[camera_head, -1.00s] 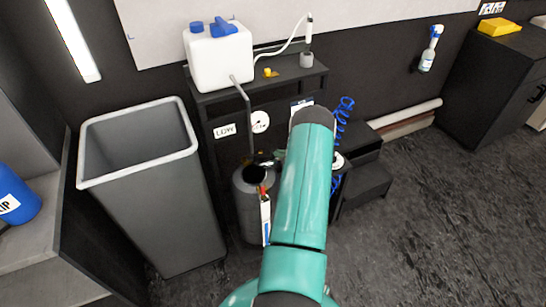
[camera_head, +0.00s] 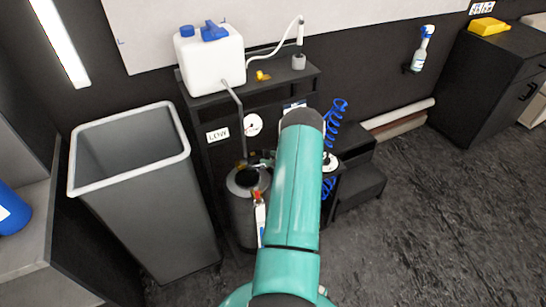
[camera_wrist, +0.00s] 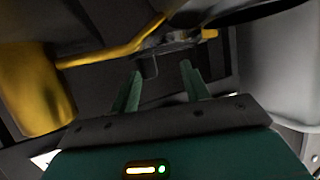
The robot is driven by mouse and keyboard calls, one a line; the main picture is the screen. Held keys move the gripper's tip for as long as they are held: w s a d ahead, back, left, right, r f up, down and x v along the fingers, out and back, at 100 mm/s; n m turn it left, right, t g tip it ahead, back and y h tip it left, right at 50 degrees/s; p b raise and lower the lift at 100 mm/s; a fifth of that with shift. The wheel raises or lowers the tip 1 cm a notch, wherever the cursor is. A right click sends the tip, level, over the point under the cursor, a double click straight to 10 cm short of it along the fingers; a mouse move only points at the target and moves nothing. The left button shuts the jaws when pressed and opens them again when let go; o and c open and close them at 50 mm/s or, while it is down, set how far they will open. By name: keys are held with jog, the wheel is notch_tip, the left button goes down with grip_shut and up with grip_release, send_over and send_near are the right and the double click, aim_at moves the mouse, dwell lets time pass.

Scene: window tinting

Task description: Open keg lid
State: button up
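The dark grey keg (camera_head: 241,212) stands on the floor between the bin and my arm. Its round top shows a dark circle (camera_head: 248,178), and I cannot tell whether this is the lid or an opening. A red-and-white fitting hangs at its front right. My arm hides the keg's right surroundings and my gripper in the head view. In the wrist view my gripper (camera_wrist: 161,80) has its two green fingers apart, with nothing clearly between them. A small dark tab (camera_wrist: 150,66) and a yellow bar (camera_wrist: 105,57) lie just beyond the fingertips.
A tall grey bin (camera_head: 150,200) stands close left of the keg. Behind is a black stand (camera_head: 215,105) with a white jug (camera_head: 212,58), a gauge (camera_head: 253,124) and a metal pipe. A blue coiled hose (camera_head: 335,118) hangs right of my arm. Floor at right is clear.

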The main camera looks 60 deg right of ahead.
jog(key=shift+s+d+r, duration=0.1)
jog(key=shift+d+r, duration=0.05)
jog(key=shift+s, duration=0.15)
jog(key=v, duration=1.3)
jog(key=shift+s, duration=0.2)
jog(key=shift+s, duration=0.1)
